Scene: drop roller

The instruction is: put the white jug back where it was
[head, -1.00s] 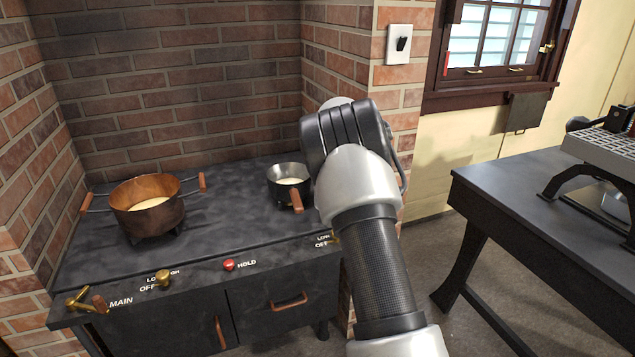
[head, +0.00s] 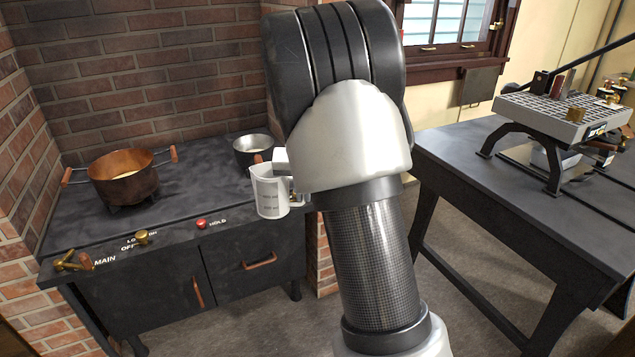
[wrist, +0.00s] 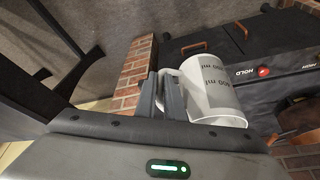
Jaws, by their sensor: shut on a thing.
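The white jug (head: 270,192) with dark measuring marks is in the air in front of the stove's right front edge. My gripper is shut on the jug's handle; in the head view my arm hides most of the gripper. In the wrist view the two fingers (wrist: 162,97) close on the handle, and the jug (wrist: 212,92) sits just to their right. The jug looks roughly upright in the head view. What it holds inside cannot be seen.
A copper pot (head: 124,178) and a small steel pan (head: 252,149) stand on the dark stove (head: 190,185). A red HOLD knob (head: 201,223) is on its front. A dark table (head: 470,165) at right carries a gridded device (head: 560,112). Floor shows between stove and table.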

